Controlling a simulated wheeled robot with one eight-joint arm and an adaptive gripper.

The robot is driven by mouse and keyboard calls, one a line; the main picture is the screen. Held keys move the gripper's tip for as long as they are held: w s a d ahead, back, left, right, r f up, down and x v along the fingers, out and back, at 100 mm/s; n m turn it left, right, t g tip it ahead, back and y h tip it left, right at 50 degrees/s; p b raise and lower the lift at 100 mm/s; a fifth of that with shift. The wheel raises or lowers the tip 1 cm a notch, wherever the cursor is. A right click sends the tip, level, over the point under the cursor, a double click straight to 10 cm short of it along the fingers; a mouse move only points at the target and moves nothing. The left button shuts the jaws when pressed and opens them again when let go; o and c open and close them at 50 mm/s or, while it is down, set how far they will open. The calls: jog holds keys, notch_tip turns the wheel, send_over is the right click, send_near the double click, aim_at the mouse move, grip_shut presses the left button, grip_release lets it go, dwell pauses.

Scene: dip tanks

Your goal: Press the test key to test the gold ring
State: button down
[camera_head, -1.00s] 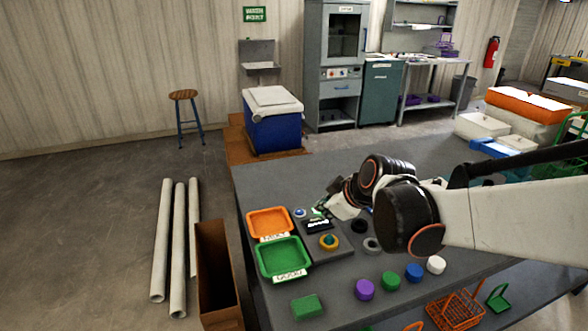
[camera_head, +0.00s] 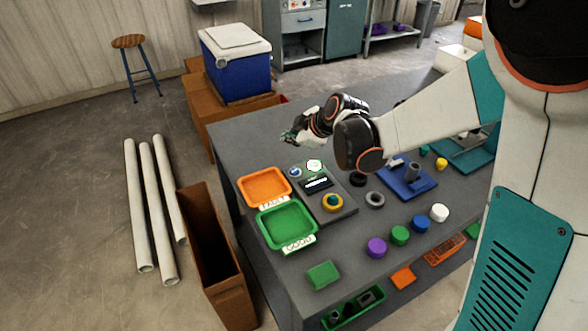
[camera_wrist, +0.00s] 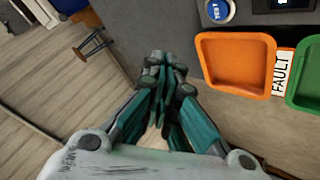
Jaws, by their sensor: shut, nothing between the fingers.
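The grey tester (camera_head: 343,211) stands on the table and holds the gold ring (camera_head: 326,202), which sits around a green centre. The blue test key (camera_head: 295,172) is at the tester's back left corner. In the wrist view the key (camera_wrist: 217,11) reads TEST at the top edge, partly cut off. Beside it are a dark display (camera_head: 316,184) and a bright white-green spot (camera_head: 314,166). My gripper (camera_head: 289,137) is shut and empty, above the table beyond the tester, apart from the key. In the wrist view its fingertips (camera_wrist: 163,62) are together, left of the key.
The orange FAULT tray (camera_head: 243,187) and green GOOD tray (camera_head: 262,228) lie left of the tester. Dark and grey rings (camera_head: 375,199), coloured caps (camera_head: 377,247) and a blue stand (camera_head: 425,187) are to the right. A brown bin (camera_head: 205,235) stands beside the table.

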aim_at(293, 172)
jog(key=shift+f, duration=0.15)
notch_tip(293, 172, down, 9)
jog(key=b, duration=0.6)
jog(key=shift+r, duration=0.2)
jog(key=shift+f+b, duration=0.1)
jog(key=shift+b, duration=0.25)
dwell(0.8)
jog(key=shift+f, duration=0.3)
jog(key=shift+f+b, duration=0.4)
jog(key=shift+b, duration=0.2)
dwell(0.4)
jog(key=shift+r, duration=0.2)
jog(key=shift+r+p, duration=0.6)
jog(key=shift+r, duration=0.1)
jog(key=shift+r+p, duration=1.75)
jog(key=shift+r, duration=0.7)
